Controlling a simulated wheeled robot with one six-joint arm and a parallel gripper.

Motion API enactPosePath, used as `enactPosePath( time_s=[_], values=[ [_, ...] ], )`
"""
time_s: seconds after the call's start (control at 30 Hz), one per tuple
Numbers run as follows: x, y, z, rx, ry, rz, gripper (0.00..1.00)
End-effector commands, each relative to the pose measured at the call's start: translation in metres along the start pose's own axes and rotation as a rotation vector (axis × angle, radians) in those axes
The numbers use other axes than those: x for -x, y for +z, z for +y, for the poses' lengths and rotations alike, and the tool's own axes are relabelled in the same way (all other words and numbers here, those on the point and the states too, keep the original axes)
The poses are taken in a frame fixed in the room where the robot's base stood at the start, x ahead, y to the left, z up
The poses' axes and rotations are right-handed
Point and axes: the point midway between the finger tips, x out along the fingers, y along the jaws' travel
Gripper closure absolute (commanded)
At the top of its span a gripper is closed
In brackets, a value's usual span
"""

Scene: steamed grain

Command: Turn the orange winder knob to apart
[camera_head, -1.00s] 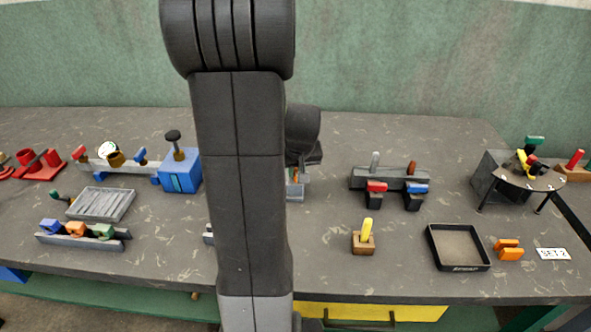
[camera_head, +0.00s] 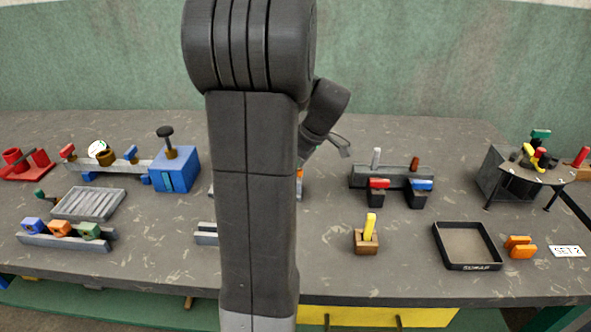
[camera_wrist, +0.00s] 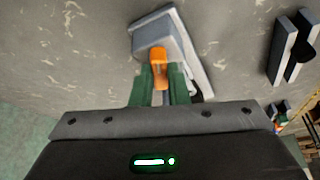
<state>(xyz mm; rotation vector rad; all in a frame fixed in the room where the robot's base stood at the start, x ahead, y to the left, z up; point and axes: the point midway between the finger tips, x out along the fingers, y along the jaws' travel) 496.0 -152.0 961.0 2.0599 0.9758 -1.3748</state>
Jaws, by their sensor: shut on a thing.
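The orange winder knob (camera_wrist: 158,56) shows in the wrist view, between the green fingertips of my gripper (camera_wrist: 160,84). My gripper is shut on the knob. Behind the knob is a grey winder body on a pale base (camera_wrist: 193,50), tilted in this picture. In the head view my arm hides most of the winder; only a small bit of orange (camera_head: 299,174) and a grey edge show just right of the arm. The fingertips are hidden there. I cannot tell how far the knob is turned.
A blue box with a black knob (camera_head: 175,170) stands left of my arm. To the right are a grey rack with red and blue clips (camera_head: 391,178), a wooden block with a yellow peg (camera_head: 366,240), a black tray (camera_head: 437,245) and orange blocks (camera_head: 519,247). A grey slotted block (camera_wrist: 292,48) is near in the wrist view.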

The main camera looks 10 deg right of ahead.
Motion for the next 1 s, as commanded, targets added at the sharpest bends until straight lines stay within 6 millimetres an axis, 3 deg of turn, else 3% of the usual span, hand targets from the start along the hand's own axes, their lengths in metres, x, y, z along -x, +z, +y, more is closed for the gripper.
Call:
enactPosePath(
  time_s=[0.5, 1.0],
  values=[
    [0.0, -0.0002, 0.0037, 0.323, -0.133, -0.002, 1.0],
    [-0.0001, -0.0006, 0.004, 0.391, -0.161, -0.002, 1.0]
  ],
)
